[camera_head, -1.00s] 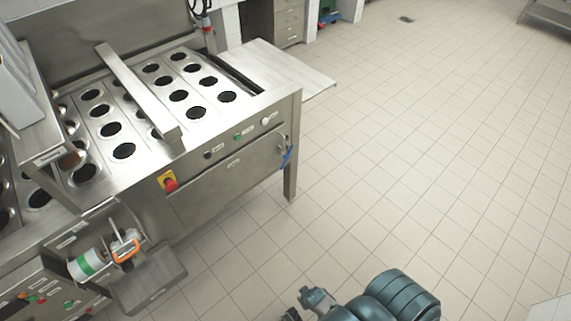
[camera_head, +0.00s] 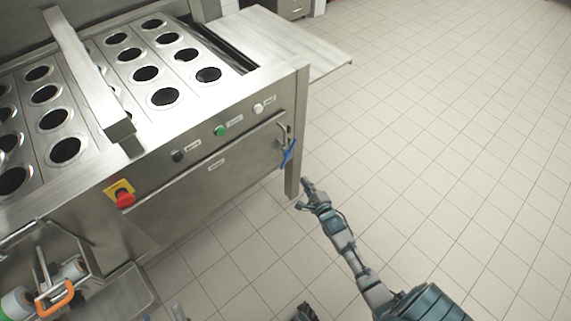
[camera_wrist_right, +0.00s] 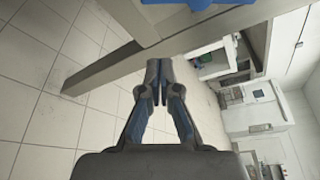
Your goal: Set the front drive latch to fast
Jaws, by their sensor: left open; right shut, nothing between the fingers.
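The front drive latch (camera_head: 289,153), a blue lever, sits at the right end of the machine's front panel, by the corner leg. It slants down to the left. A blue part of it (camera_wrist_right: 190,3) shows at the top edge of the right wrist view. My right gripper (camera_head: 304,194) is below and slightly right of the latch, apart from it. In the right wrist view its fingers (camera_wrist_right: 158,80) are shut with nothing between them.
The steel machine (camera_head: 215,150) has rows of round holes on top. Its front carries a red emergency button (camera_head: 124,199) and black, green and white knobs. A metal leg (camera_head: 297,140) stands at the corner beside my right gripper. The tiled floor (camera_head: 440,130) to the right is clear.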

